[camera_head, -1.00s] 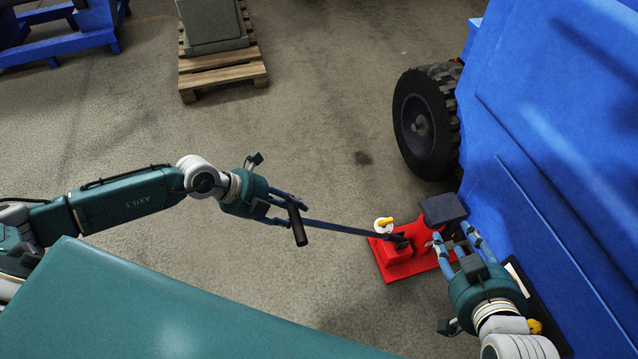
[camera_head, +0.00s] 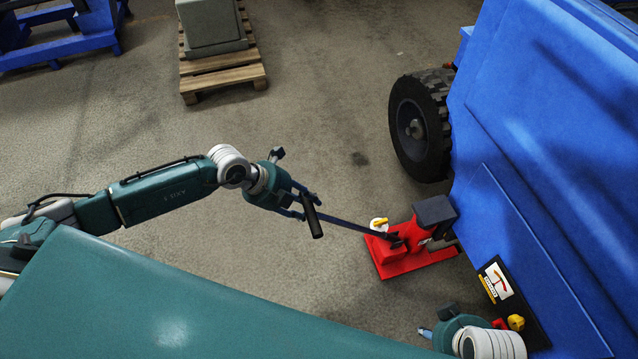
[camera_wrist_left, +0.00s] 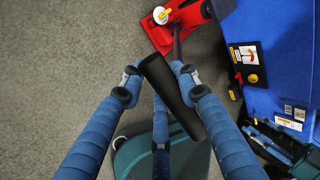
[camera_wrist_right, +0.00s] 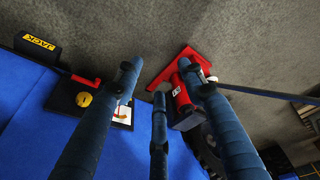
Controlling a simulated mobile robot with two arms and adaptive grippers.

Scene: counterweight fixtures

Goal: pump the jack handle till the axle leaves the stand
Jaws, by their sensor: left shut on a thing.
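The red jack (camera_head: 405,262) sits on the floor beside the blue machine, with a white dial and yellow pointer (camera_head: 379,224) on it. Its long rod (camera_head: 346,225) runs left to a dark cross grip (camera_head: 313,221). My left gripper (camera_head: 305,203) is shut on this handle; the grip also shows between its fingers in the left wrist view (camera_wrist_left: 170,95). My right gripper is at the bottom of the head view (camera_head: 425,332), mostly cut off; in the right wrist view (camera_wrist_right: 160,85) its fingers are apart and empty. The axle and stand contact cannot be made out.
The blue machine (camera_head: 560,170) fills the right side, with a black-tyred wheel (camera_head: 420,125). A gauge panel (camera_head: 497,281) with a yellow knob (camera_head: 516,322) is on its side. A wooden pallet (camera_head: 225,78) carries a grey block. The floor left of the jack is clear.

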